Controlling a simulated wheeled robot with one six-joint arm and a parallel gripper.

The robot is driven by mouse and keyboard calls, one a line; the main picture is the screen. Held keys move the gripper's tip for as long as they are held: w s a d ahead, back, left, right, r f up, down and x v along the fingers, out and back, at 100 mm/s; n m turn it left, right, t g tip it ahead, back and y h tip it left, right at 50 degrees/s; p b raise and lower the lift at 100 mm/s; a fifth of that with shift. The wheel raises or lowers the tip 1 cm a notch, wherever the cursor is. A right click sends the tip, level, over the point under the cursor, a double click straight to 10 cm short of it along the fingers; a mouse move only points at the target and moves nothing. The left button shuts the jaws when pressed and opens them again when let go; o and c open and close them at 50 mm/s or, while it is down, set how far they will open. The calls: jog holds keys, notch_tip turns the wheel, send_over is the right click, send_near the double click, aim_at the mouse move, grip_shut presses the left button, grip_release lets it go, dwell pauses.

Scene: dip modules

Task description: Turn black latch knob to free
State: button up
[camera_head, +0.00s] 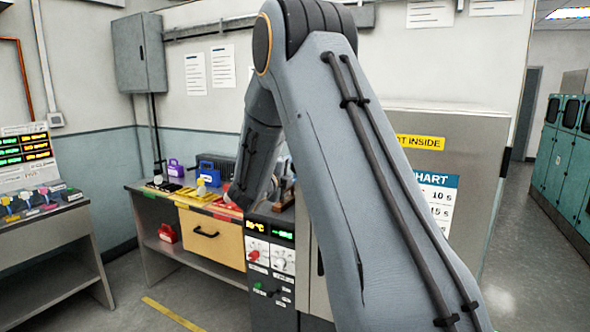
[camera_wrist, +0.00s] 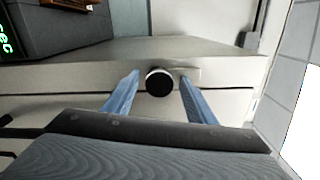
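The black latch knob (camera_wrist: 159,82) is a round black knob with a pale rim, on the edge of a light grey panel in the wrist view. My gripper (camera_wrist: 160,78) is open, with one blue finger on each side of the knob. A gap shows between the knob and each finger, and I cannot tell how deep the fingers reach. In the head view my own arm covers the knob and my gripper.
In the head view a workbench (camera_head: 175,259) with coloured items stands behind my arm. A control panel with red and white knobs (camera_head: 258,248) is beside a grey cabinet (camera_head: 470,140). A side table (camera_head: 45,240) stands at left. Floor is open at right.

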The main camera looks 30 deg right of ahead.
jog(key=b+v, duration=0.2)
jog(key=v, duration=0.5)
jog(key=shift+s+a+b, duration=0.2)
jog(key=shift+a+b, duration=0.15)
jog(key=shift+b, duration=0.05)
jog(key=s+a+f+m+g+y, duration=0.1)
jog(key=s+f+m+g+y, duration=0.65)
jog(key=s+f+m, duration=1.05)
jog(key=s+a+f+m+y+b, duration=0.1)
jog(key=s+a+f+m+y, duration=0.2)
jog(key=s+a+m, duration=0.3)
jog(key=s+a+f+m+g+y+b, duration=0.1)
jog(key=s+a+f+m+y, duration=0.2)
jog(key=s+a+m, duration=0.4)
jog(key=a+m+y, duration=0.1)
jog(key=a+m, duration=0.2)
jog(key=m, duration=0.6)
jog(key=shift+s+a+f+m, duration=0.2)
jog(key=shift+a+f+m, duration=0.05)
jog(key=shift+a+m, duration=0.15)
